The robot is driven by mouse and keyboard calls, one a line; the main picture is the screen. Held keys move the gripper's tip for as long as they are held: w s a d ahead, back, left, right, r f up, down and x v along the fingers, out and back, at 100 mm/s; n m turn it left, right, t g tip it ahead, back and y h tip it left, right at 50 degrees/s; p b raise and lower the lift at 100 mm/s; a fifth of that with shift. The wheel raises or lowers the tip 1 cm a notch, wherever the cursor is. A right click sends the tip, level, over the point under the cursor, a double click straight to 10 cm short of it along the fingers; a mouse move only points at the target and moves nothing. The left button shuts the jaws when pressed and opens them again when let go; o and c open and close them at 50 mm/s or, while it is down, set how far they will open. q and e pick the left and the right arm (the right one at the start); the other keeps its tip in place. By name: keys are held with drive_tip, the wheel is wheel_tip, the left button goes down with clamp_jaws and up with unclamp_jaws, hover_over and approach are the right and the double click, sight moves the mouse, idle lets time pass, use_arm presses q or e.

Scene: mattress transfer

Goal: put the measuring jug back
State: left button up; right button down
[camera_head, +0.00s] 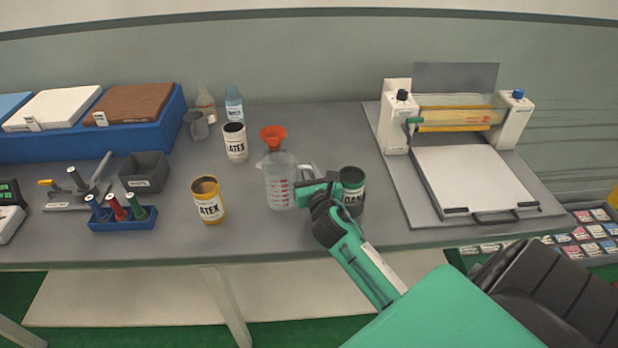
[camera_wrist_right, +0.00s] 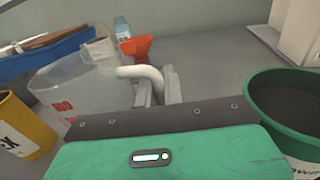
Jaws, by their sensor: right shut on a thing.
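The clear measuring jug (camera_head: 280,182) with red markings stands upright at the middle of the grey table, its handle towards the right. My right gripper (camera_head: 308,190) comes from the right and is shut on the jug's handle. In the right wrist view the jug (camera_wrist_right: 80,95) is at the left, and its whitish handle (camera_wrist_right: 145,74) curves between the fingers (camera_wrist_right: 157,90). I cannot tell whether the jug's base touches the table. My left gripper is not in view.
A machine with a white bed (camera_head: 470,178) fills the right side.

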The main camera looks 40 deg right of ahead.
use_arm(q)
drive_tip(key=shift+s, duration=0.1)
use_arm(e)
drive_tip(key=shift+f, duration=0.9)
drive_tip(key=shift+f, duration=0.15)
drive_tip(key=c, duration=1.5)
unclamp_jaws()
drive_tip(key=shift+r, duration=0.25)
drive_tip(key=v, duration=0.5)
drive_tip(key=b+v, duration=0.1)
drive_tip(key=v, duration=0.4)
drive_tip(key=shift+s+a+f+b, duration=0.15)
drive_tip(key=shift+s+f+b, duration=0.05)
drive_tip(key=shift+s+b, duration=0.1)
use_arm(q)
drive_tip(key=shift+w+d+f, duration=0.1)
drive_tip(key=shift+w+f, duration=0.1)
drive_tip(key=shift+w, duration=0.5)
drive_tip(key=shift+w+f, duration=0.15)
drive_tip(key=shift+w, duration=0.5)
use_arm(e)
drive_tip(key=shift+s+a+r, duration=0.1)
drive_tip(key=shift+s+a, duration=0.1)
drive_tip(key=shift+s, duration=0.45)
